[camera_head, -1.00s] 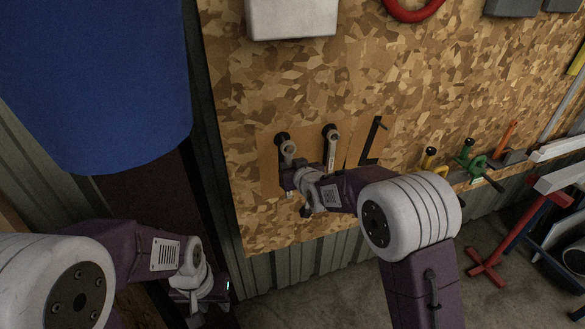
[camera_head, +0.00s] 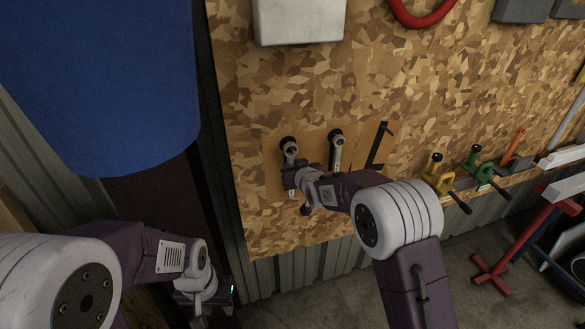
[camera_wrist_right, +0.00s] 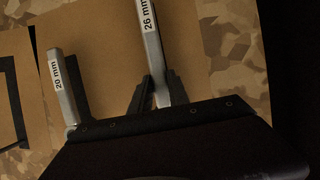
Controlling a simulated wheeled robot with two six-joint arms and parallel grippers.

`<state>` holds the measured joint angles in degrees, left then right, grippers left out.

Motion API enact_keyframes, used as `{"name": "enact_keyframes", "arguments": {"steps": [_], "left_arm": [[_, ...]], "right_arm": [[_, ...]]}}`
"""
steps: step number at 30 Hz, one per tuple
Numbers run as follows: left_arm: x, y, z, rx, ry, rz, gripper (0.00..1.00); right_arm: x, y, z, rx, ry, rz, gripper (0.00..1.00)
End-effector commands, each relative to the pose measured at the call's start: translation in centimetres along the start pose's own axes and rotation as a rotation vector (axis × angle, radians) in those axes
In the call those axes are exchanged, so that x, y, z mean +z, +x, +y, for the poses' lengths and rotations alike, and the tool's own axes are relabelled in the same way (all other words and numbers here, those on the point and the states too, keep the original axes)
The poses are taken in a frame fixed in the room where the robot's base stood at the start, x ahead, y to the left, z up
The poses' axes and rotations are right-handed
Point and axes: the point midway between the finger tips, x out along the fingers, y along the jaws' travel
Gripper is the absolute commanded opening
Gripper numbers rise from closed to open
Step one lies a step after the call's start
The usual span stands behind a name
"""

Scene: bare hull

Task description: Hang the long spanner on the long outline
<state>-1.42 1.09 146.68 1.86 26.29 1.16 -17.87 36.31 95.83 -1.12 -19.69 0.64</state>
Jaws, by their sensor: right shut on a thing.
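The long spanner (camera_head: 290,151), marked 26 mm in the right wrist view (camera_wrist_right: 153,50), is upright against the board at the left. Its head covers most of a black outline (camera_head: 287,140); whether it rests on a peg is hidden. My right gripper (camera_head: 298,183) is shut on its shaft, with the fingers around it in the right wrist view (camera_wrist_right: 153,92). My left gripper (camera_head: 203,308) is low at the left, away from the board, and its fingers are not clear.
A shorter spanner (camera_head: 337,150), marked 20 mm, hangs just to the right. Right of it is an empty black L-shaped outline (camera_head: 378,146). Yellow (camera_head: 438,178) and green clamps (camera_head: 478,168) sit further right. A white box (camera_head: 298,22) is above.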

Motion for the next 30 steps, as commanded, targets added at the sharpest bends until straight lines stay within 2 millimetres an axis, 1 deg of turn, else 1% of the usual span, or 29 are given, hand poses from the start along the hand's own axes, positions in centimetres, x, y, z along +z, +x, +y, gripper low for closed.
{"name": "enact_keyframes", "arguments": {"steps": [7, 8, 9, 10, 11, 19, 22, 26, 30], "left_arm": [[0.0, 0.0, 0.0, 0.000, 0.000, 0.000, 0.36], [0.0, 0.0, 0.0, 0.000, 0.000, 0.000, 0.36], [0.0, 0.0, 0.0, 0.000, 0.000, 0.000, 0.36], [0.0, 0.0, 0.0, 0.000, 0.000, 0.000, 0.36], [0.0, 0.0, 0.0, 0.000, 0.000, 0.000, 0.36], [0.0, 0.0, 0.0, 0.000, 0.000, 0.000, 0.36], [0.0, 0.4, 0.0, 0.000, 0.000, 0.000, 0.36], [0.2, 1.7, 0.0, 0.000, 0.000, 0.000, 0.36], [0.3, 3.0, -0.1, 0.000, 0.000, 0.000, 0.36]], "right_arm": [[-0.1, 0.0, 0.0, 0.000, 0.000, 0.002, 0.00], [-0.1, 0.0, 0.0, 0.000, 0.000, 0.002, 0.24], [-0.1, 0.0, 0.0, 0.000, 0.000, 0.002, 0.35], [-0.1, 0.0, 0.0, 0.000, 0.000, 0.002, 0.44], [-0.1, 0.0, 0.0, 0.000, 0.000, 0.002, 0.47], [0.1, 0.0, 0.0, 0.000, 0.000, -0.002, 0.47], [0.2, -0.5, 0.0, 0.000, 0.000, 0.000, 0.47], [0.3, -2.4, 0.0, 0.000, 0.000, 0.002, 0.47], [0.3, -5.2, 0.0, 0.000, 0.000, 0.006, 0.47]]}}
